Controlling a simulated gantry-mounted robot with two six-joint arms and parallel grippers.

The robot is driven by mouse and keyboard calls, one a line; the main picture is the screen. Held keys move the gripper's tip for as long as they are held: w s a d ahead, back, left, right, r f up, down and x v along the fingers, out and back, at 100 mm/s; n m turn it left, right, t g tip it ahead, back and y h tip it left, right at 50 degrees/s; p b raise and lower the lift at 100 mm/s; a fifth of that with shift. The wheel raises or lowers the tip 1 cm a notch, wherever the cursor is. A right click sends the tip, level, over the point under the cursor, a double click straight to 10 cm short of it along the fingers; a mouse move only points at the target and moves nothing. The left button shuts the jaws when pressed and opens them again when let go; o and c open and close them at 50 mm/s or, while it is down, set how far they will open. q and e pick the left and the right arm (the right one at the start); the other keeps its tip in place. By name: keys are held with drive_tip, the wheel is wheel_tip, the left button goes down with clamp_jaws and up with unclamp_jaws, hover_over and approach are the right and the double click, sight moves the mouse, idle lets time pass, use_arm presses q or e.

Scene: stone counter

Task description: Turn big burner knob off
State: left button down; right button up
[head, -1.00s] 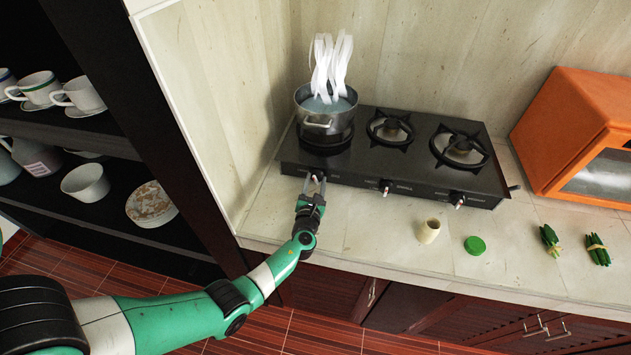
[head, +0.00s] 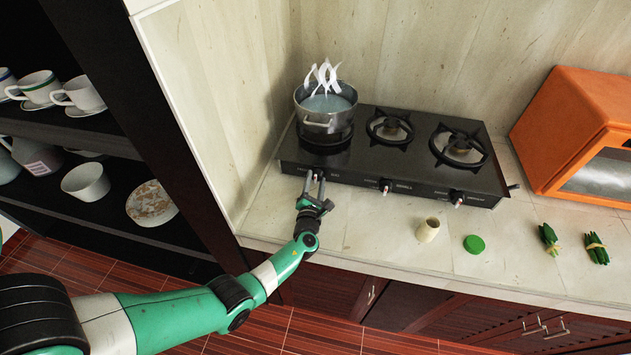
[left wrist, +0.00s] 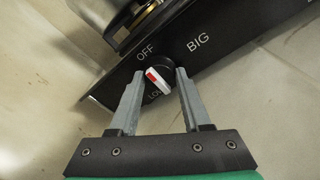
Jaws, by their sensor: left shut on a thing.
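The left burner knob (left wrist: 160,80) has a black round base and a white bar handle with a red mark at one end. In the left wrist view it sits among the printed words OFF, BIG and LOW. The red end points up and left, on the side of OFF. My left gripper (left wrist: 161,74) is shut on this knob, one finger on each side. In the head view the left gripper (head: 315,176) is at the left end of the stove's (head: 345,173) front panel, and its fingers partly hide the knob. My right gripper is not in view.
A steaming metal pot (head: 318,122) of liquid stands on the left burner. Two more knobs (head: 385,187) are to the right. A wall rises at the left.

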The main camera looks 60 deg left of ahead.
use_arm(q)
drive_tip(key=c, duration=0.6)
unclamp_jaws()
drive_tip(key=shift+c, duration=0.2)
drive_tip(key=shift+s+d, duration=0.1)
drive_tip(key=shift+d, duration=0.05)
drive_tip(key=p+v, duration=0.4)
drive_tip(key=v, duration=0.7)
drive_tip(key=shift+p, duration=0.35)
drive_tip(key=shift+s+d, duration=0.1)
drive_tip(key=shift+d, duration=0.05)
